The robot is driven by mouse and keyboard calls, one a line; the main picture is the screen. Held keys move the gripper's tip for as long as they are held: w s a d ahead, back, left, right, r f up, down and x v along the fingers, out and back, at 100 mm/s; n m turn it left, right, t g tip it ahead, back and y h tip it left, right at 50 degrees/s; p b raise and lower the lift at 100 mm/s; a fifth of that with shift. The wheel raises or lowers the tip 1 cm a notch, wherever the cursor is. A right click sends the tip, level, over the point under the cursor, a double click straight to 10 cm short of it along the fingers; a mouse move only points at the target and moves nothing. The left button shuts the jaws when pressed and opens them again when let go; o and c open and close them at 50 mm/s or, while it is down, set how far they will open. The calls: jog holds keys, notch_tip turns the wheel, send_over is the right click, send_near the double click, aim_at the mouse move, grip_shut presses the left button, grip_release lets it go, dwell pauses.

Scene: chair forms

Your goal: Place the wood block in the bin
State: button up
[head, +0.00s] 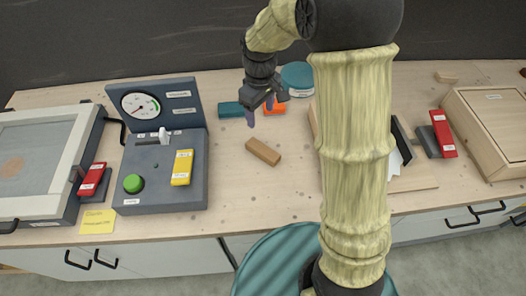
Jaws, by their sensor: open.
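A brown wood block (263,152) lies flat on the wooden worktop near the middle. My gripper (260,110) is open and empty, with its purple-grey fingers pointing down. It appears behind the block in the picture, apart from it and higher. A wooden holder or bin (410,184) stands right of the block, with dark and white flat pieces in it. My arm covers much of it, so I cannot tell whether it is the bin.
A dark panel with gauge (140,104) and green button (133,183) stands left. Behind my gripper are a teal block (231,109), an orange piece (275,108) and a round teal-lidded container (297,76). A wooden box (492,125) stands right. Worktop around the block is clear.

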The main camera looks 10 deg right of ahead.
send_over(262, 148)
notch_tip(262, 148, down, 11)
jog(key=shift+s+a+f+p, duration=0.1)
jog(key=shift+a+f+p, duration=0.1)
jog(key=shift+p, duration=0.15)
jog(key=shift+f, duration=0.45)
jog(key=shift+d+f+p, duration=0.15)
jog(key=shift+f+p, duration=0.35)
jog(key=shift+f, duration=2.1)
jog(key=c, duration=1.2)
jog(key=shift+r, duration=0.1)
notch_tip(262, 148, up, 10)
jog(key=shift+f+b, duration=0.1)
jog(key=shift+b, duration=0.35)
